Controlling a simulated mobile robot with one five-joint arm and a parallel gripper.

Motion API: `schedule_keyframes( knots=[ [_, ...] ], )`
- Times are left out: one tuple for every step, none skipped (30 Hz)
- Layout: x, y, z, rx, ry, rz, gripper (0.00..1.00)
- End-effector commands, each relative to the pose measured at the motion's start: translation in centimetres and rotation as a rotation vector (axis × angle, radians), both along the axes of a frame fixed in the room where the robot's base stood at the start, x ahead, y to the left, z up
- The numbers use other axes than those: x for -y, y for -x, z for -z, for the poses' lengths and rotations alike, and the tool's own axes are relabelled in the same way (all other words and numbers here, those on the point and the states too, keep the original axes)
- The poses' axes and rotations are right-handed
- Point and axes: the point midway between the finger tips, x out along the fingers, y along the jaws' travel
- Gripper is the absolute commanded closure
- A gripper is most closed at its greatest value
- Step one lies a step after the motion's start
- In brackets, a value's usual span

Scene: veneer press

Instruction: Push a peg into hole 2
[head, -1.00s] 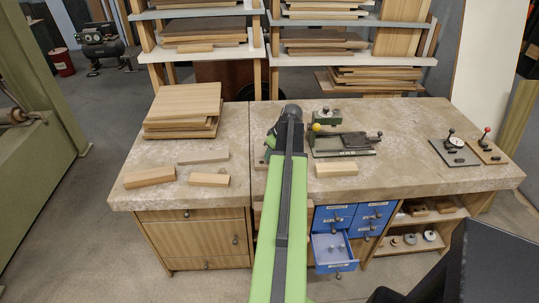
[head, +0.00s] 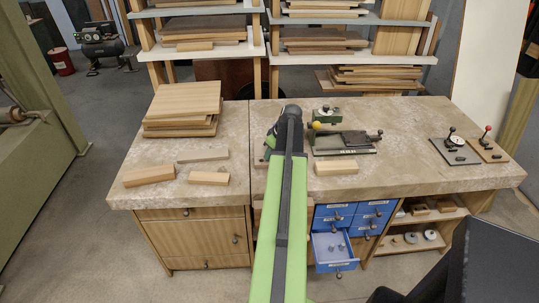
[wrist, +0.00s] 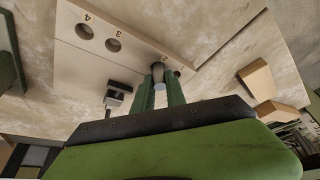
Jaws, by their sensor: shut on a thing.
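In the wrist view a pale board (wrist: 75,62) shows round holes marked 4 (wrist: 85,31) and 3 (wrist: 113,44). My gripper (wrist: 160,79) has its two green fingers at the board's edge, shut on a grey peg (wrist: 159,73). The peg is right by the mark 2; the fingers and peg cover that hole, so I cannot tell whether the peg is in it or how deep.
A small dark fitting (wrist: 118,94) sits beside the fingers. Wooden blocks (head: 337,168) (head: 148,176) lie on the stone bench (head: 235,125). A green vise-like tool (head: 343,143) stands right of my arm. A blue drawer (head: 333,251) hangs open below.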

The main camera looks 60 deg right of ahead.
Motion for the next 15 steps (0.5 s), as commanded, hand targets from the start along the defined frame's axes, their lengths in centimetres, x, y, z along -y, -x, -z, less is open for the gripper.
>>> schedule_keyframes(
  knots=[
    [-0.01, -0.01, 0.08, 0.0, 0.0, 0.0, 1.0],
    [-0.01, -0.01, 0.13, 0.0, 0.0, 0.0, 1.0],
    [-0.01, -0.02, 0.2, 0.0, 0.0, 0.0, 1.0],
    [-0.01, -0.01, 0.26, 0.0, 0.0, 0.0, 1.0],
    [-0.02, -0.02, 0.32, 0.0, 0.0, 0.0, 1.0],
    [-0.01, -0.01, 0.4, 0.0, 0.0, 0.0, 1.0],
    [-0.02, -0.02, 0.45, 0.0, 0.0, 0.0, 1.0],
    [-0.02, -0.02, 0.5, 0.0, 0.0, 0.0, 1.0],
    [-0.02, -0.02, 0.58, 0.0, 0.0, 0.0, 1.0],
    [-0.02, -0.02, 0.62, 0.0, 0.0, 0.0, 1.0],
    [-0.02, -0.02, 0.67, 0.0, 0.0, 0.0, 1.0],
    [-0.02, -0.02, 0.75, 0.0, 0.0, 0.0, 1.0],
    [-0.02, -0.03, 0.8, 0.0, 0.0, 0.0, 1.0],
    [-0.02, -0.03, 0.84, 0.0, 0.0, 0.0, 1.0],
    [-0.02, -0.03, 0.92, 0.0, 0.0, 0.0, 1.0]
  ],
)
